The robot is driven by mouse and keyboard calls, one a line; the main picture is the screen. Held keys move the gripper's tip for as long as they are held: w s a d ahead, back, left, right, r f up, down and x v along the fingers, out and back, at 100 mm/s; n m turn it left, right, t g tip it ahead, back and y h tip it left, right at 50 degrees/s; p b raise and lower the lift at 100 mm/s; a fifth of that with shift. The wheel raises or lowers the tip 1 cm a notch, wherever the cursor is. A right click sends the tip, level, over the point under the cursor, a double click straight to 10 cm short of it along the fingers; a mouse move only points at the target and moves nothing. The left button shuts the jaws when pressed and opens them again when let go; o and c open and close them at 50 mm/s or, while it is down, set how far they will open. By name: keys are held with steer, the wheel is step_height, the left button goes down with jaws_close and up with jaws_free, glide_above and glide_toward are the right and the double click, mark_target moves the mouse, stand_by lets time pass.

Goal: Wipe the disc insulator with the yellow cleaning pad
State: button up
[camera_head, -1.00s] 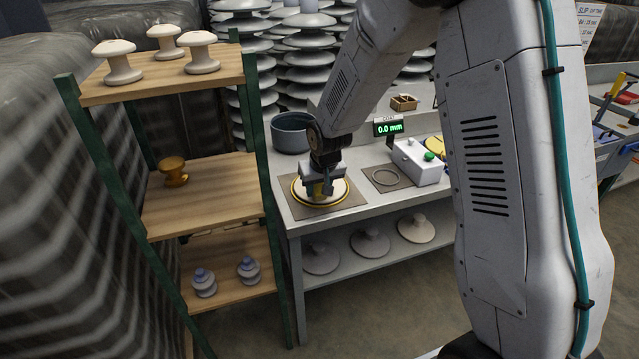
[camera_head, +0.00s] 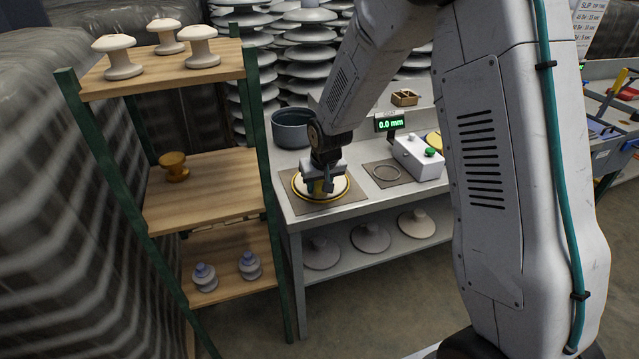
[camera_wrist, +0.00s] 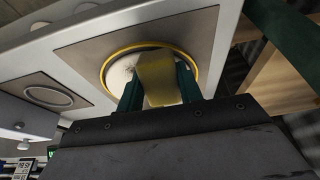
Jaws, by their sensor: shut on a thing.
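The disc insulator (camera_head: 301,186) is a pale disc inside a yellow ring on a dark square mat at the bench's left end. It also shows in the wrist view (camera_wrist: 120,73). My gripper (camera_head: 321,188) is over the disc, pointing down. In the wrist view my gripper (camera_wrist: 158,85) has its green fingers on either side of the yellow cleaning pad (camera_wrist: 158,75) and is shut on it. The pad overlaps the disc there; whether it touches the surface cannot be told. My gripper hides the disc's middle in the head view.
A dark round pot (camera_head: 291,127) stands behind the disc. A wooden shelf (camera_head: 200,190) stands close on the left.

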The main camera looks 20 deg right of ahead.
mark_target(337, 189)
steer(key=shift+w+f, duration=0.25)
steer(key=shift+f, duration=0.35)
steer(key=shift+d, duration=0.1)
steer(key=shift+d+f, duration=0.1)
steer(key=shift+d, duration=2.95)
steer(key=shift+a, duration=0.1)
steer(key=shift+a, duration=3.05)
